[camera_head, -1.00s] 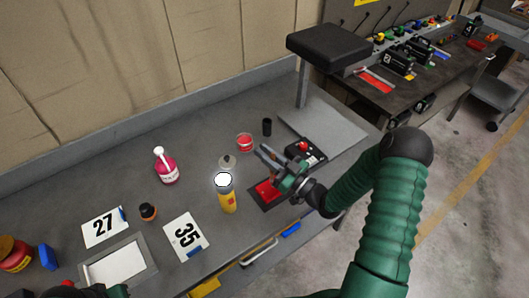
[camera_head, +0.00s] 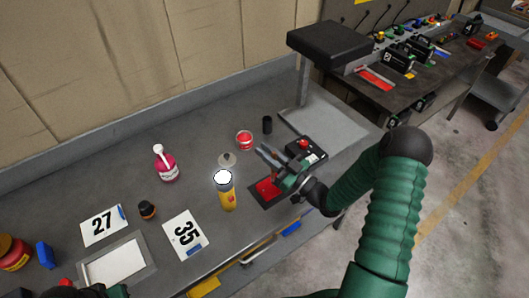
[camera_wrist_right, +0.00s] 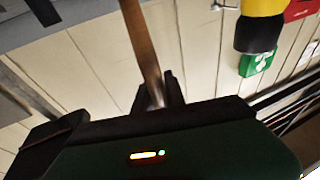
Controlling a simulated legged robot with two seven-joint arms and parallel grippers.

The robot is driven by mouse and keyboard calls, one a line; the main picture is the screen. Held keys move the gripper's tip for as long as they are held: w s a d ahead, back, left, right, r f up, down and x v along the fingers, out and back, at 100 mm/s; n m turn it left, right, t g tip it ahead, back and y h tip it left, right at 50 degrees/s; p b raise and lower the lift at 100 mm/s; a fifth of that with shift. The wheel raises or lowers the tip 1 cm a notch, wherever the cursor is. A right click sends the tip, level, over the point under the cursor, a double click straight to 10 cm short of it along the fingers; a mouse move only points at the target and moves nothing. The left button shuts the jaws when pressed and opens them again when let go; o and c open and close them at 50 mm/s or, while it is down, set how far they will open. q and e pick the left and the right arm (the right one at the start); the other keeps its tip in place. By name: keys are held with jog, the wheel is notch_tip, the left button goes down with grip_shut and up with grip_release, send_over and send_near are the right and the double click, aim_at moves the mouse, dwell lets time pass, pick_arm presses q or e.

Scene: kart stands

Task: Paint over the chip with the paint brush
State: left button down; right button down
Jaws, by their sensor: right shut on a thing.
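A red panel (camera_head: 268,187) lies on a dark mat (camera_head: 256,199) near the bench's front edge. A chip on it is too small to make out. My right gripper (camera_head: 268,157) is above the panel, its fingers pointing up and left. In the right wrist view it is shut on the paint brush (camera_wrist_right: 142,45), whose brown handle and metal band show between the fingers. The bristles are hidden in that view, and I cannot tell whether they touch the panel. An open tin of red paint (camera_head: 245,141) stands behind the gripper.
A black box with a red button (camera_head: 306,148) sits right of the gripper. Number cards 27 (camera_head: 103,226) and 35 (camera_head: 186,234) lie at left.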

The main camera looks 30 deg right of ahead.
jog(key=shift+d, duration=0.5)
jog(key=shift+d, duration=0.7)
jog(key=shift+a, duration=0.15)
jog(key=shift+a, duration=0.65)
jog(key=shift+s+a+f, duration=0.1)
jog(key=shift+a, duration=0.6)
jog(key=shift+d, duration=0.1)
